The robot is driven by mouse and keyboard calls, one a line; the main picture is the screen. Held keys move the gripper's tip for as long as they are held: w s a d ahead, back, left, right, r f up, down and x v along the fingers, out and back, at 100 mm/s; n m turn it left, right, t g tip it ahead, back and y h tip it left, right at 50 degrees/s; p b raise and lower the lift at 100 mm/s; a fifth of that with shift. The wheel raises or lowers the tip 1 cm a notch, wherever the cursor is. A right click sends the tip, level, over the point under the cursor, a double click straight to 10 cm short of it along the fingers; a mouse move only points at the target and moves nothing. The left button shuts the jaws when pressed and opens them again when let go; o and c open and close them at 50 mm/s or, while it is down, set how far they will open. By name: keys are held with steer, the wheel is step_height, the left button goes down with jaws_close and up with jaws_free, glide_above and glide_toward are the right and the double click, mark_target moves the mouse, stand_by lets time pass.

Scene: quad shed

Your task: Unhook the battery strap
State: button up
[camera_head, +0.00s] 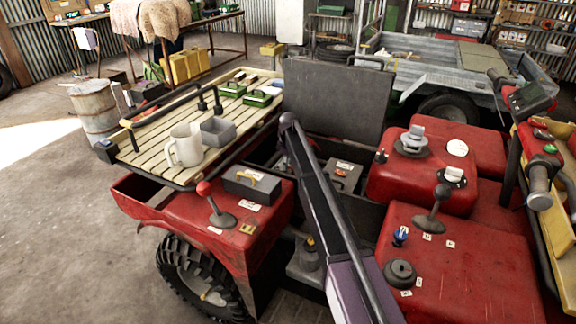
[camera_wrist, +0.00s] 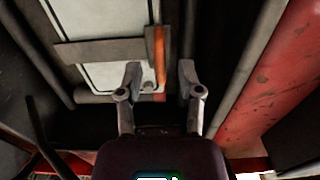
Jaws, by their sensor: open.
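In the wrist view, a battery (camera_wrist: 98,18) with pale panels lies in a dark recess. A grey-brown strap (camera_wrist: 92,51) crosses it and ends at an upright clasp-like piece (camera_wrist: 150,44). An orange strip (camera_wrist: 160,42) runs along that piece's right side. My gripper (camera_wrist: 160,74) is open, with one finger to each side of the orange strip's lower end. No contact can be made out. In the head view, a grey box with a pale label (camera_head: 344,176), perhaps the battery, sits in the well. My gripper is hidden there behind the arm.
The raised seat lid (camera_head: 335,98) stands behind the well. Red bodywork (camera_head: 455,250) with levers and knobs lies to the right. The recess walls are close around my gripper.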

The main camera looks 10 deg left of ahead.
jaws_close()
steer(key=shift+w+r, duration=0.1)
